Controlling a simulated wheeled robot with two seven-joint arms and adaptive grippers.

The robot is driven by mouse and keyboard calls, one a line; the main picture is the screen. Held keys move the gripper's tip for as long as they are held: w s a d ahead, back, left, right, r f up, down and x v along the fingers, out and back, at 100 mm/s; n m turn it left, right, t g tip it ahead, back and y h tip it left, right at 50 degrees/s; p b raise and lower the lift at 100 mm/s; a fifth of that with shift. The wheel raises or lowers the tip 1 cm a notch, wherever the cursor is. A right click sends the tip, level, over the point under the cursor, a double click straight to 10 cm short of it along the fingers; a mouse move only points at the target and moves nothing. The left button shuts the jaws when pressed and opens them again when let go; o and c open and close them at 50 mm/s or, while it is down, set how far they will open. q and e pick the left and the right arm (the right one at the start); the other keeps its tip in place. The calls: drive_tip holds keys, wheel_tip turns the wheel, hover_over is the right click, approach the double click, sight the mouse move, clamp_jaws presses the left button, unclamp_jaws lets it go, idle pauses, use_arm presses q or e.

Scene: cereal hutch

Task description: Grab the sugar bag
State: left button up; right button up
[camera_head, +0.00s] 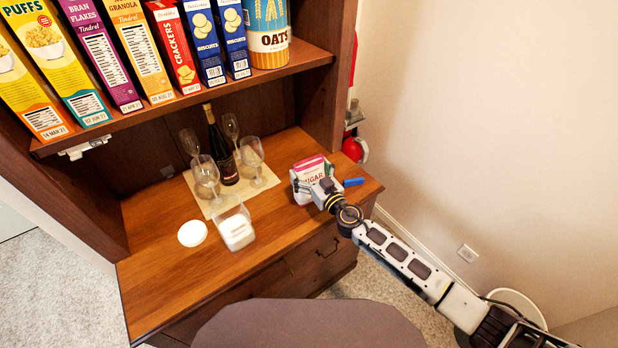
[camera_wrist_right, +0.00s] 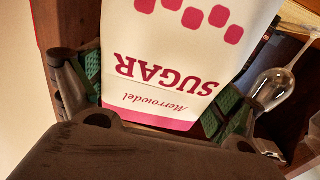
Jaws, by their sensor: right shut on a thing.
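The sugar bag (camera_head: 311,173) is white with a pink top and pink lettering. It is at the right end of the wooden counter, and I cannot tell whether its base touches the wood. My right gripper (camera_head: 316,190) is shut on it, with the fingers at its two sides. In the right wrist view the sugar bag (camera_wrist_right: 185,55) fills the space between the green-padded fingertips of my right gripper (camera_wrist_right: 160,100), its lettering upside down. Part of the bag is hidden behind the gripper in the head view. My left gripper is not in view.
A blue object (camera_head: 354,182) lies right of the bag. Wine glasses (camera_head: 252,156) and a dark bottle (camera_head: 220,150) stand on a mat to the left. A clear container (camera_head: 236,230) and white disc (camera_head: 192,233) are nearer. A shelf (camera_head: 190,98) of boxes overhangs the counter.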

drive_tip(key=shift+r, duration=0.5)
drive_tip(key=shift+r+p, duration=0.5)
wheel_tip(320, 180, up, 6)
drive_tip(key=p, duration=0.2)
drive_tip(key=shift+r+p, duration=0.2)
drive_tip(key=shift+p, duration=0.2)
drive_tip(key=shift+r, duration=0.9)
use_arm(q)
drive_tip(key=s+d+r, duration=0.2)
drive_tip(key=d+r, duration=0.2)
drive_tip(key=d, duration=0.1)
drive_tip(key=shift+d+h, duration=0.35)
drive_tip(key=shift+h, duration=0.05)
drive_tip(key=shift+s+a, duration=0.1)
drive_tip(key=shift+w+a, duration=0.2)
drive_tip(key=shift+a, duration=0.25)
